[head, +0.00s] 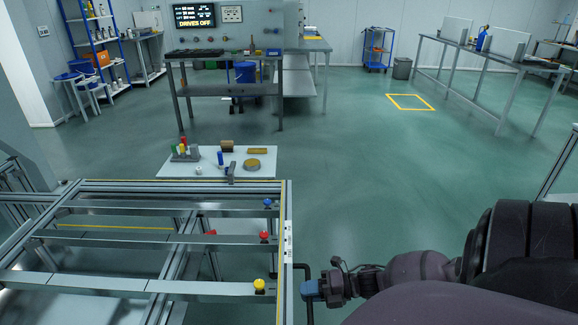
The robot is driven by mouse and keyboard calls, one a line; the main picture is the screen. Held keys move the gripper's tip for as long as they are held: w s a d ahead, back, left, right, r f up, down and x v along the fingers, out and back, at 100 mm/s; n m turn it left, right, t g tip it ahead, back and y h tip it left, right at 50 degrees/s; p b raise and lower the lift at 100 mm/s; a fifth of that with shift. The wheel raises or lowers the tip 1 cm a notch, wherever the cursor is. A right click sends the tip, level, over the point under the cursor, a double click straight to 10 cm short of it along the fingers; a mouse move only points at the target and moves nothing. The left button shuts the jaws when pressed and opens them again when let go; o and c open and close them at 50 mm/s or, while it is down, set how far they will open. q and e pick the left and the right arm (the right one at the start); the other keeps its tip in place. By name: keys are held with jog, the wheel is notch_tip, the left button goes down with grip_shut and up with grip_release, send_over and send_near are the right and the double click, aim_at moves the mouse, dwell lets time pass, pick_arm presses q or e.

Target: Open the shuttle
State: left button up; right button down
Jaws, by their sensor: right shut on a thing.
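The panel fixture (288,215) is a grey metal frame with crossbars at the lower left. I cannot tell for certain which part is the shuttle. A thin black handle (308,272) sticks out from the frame's right side near the bottom. My right gripper (310,289), with blue fingertips, is shut on this handle from the right. The fingers hide part of the handle. A blue knob (267,203), a red knob (264,236) and a yellow knob (259,285) sit on the crossbars near the right rail. My left gripper is not in view.
A small white table (265,165) with several small items stands just behind the fixture. A workbench (222,88) with a display above it is farther back. The green floor (375,170) right of the fixture is clear. A long table (470,50) stands far right.

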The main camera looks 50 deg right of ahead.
jog(key=shift+s+d, duration=0.45)
jog(key=shift+s, duration=0.1)
jog(key=c, duration=1.1)
grip_release()
jog(key=v, duration=1)
jog(key=shift+s+d+p, duration=0.25)
jog(key=shift+s+p, duration=0.05)
jog(key=shift+p, duration=0.15)
